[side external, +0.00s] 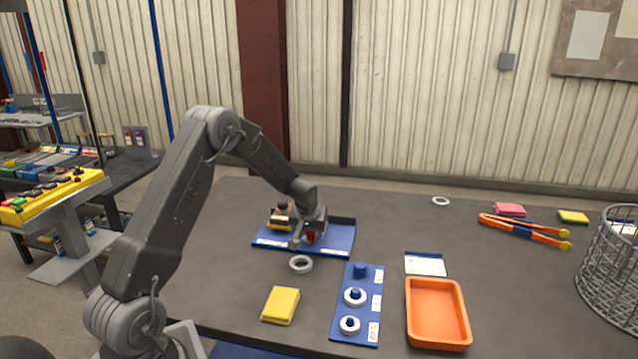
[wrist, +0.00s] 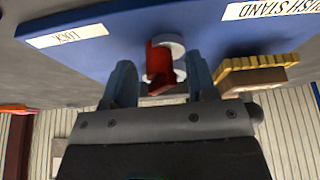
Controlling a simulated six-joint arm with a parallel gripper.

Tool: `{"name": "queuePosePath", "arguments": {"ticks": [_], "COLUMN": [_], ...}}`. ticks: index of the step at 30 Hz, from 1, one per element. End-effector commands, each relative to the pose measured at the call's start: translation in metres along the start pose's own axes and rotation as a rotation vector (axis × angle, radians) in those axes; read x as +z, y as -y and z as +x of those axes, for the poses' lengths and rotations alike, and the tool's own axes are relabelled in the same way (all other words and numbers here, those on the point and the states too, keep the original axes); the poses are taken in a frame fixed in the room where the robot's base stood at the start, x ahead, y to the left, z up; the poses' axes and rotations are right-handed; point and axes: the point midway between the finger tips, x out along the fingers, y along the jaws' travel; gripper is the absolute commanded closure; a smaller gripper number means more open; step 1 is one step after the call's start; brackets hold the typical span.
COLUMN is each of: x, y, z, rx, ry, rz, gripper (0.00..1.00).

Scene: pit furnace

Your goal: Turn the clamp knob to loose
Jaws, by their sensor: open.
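The red clamp knob (wrist: 158,66) sits on a pale round base on a blue board (wrist: 110,30). In the side external view the knob (side external: 310,238) shows as a small red patch under my gripper (side external: 309,234), on the blue board (side external: 335,246). In the wrist view my gripper (wrist: 161,82) is open, with one blue-grey finger on each side of the knob. A gap seems to show on each side, but I cannot tell whether either finger touches it. A white label (wrist: 67,36) lies on the board to the left, its lettering inverted.
A yellow-edged brush (wrist: 255,75) stands close to the right finger, by an inverted stand label (wrist: 258,8). A white ring (side external: 301,264), a yellow block (side external: 280,305), a blue peg board (side external: 342,325) and an orange tray (side external: 410,320) lie nearer the front. A wire basket (side external: 612,265) stands right.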

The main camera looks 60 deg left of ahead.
Motion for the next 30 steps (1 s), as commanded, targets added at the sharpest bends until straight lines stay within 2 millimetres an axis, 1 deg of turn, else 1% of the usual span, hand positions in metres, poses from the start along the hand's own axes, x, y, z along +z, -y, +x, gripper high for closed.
{"name": "queuePosePath", "arguments": {"ticks": [16, 17, 18, 30], "x": [0.000, -0.002, -0.003, -0.003], "y": [0.002, 0.002, 0.003, 0.011], "z": [0.000, -0.005, -0.015, -0.091], "rx": [0.115, 0.117, 0.116, 0.114], "ry": [-0.001, -0.005, -0.007, -0.006], "rz": [0.274, 0.280, 0.279, 0.279], "gripper": [0.48, 0.48, 0.48, 0.48]}}
